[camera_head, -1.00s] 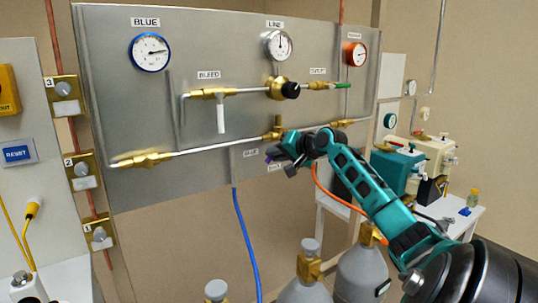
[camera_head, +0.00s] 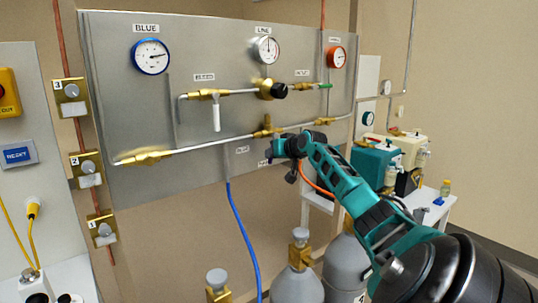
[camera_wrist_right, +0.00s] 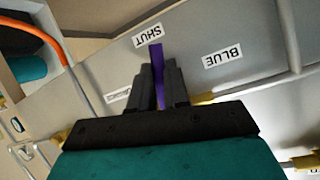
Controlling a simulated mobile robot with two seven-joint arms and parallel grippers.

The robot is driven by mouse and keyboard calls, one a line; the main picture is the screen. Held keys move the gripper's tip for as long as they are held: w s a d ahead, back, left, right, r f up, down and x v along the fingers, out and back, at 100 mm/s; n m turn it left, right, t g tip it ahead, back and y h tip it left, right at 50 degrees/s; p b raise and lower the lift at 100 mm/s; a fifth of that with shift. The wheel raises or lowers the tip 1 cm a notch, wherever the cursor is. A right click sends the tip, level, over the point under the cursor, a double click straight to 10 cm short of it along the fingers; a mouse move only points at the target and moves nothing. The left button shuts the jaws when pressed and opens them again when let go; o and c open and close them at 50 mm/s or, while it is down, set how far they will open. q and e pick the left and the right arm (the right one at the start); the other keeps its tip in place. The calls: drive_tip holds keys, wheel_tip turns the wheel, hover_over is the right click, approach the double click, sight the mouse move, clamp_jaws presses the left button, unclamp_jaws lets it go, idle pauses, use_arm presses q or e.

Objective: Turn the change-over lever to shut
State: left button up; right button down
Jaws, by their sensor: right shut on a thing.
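The change-over lever is a narrow purple bar (camera_wrist_right: 156,52) in the right wrist view, seen between my right gripper's fingers (camera_wrist_right: 158,75). Its free end sticks out past the fingertips and points at the SHUT label (camera_wrist_right: 148,35). The BLUE label (camera_wrist_right: 222,57) is off to its right there. In the head view my right gripper (camera_head: 272,153) is at the lower edge of the metal panel (camera_head: 130,100), close to the labels, and hides most of the lever. My right gripper is shut on the lever. My left gripper is not in view.
A brass tee (camera_head: 266,127) and a pipe (camera_head: 205,146) run just above the gripper. A blue hose (camera_head: 243,228) and an orange hose (camera_head: 316,182) hang near it. Gas cylinders (camera_head: 296,285) stand below. Pumps (camera_head: 374,166) sit on a side table at right.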

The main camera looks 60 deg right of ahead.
drive_tip(key=shift+s+d+f+n+h, duration=0.15)
drive_tip(key=shift+d+n+h, duration=0.4)
drive_tip(key=shift+n, duration=0.35)
drive_tip(key=c, duration=1.1)
unclamp_jaws()
drive_tip(key=shift+s, duration=0.1)
drive_tip(key=v, duration=1.2)
drive_tip(key=shift+s+a+r, duration=0.2)
drive_tip(key=shift+a+r, duration=0.05)
drive_tip(key=shift+r, duration=0.05)
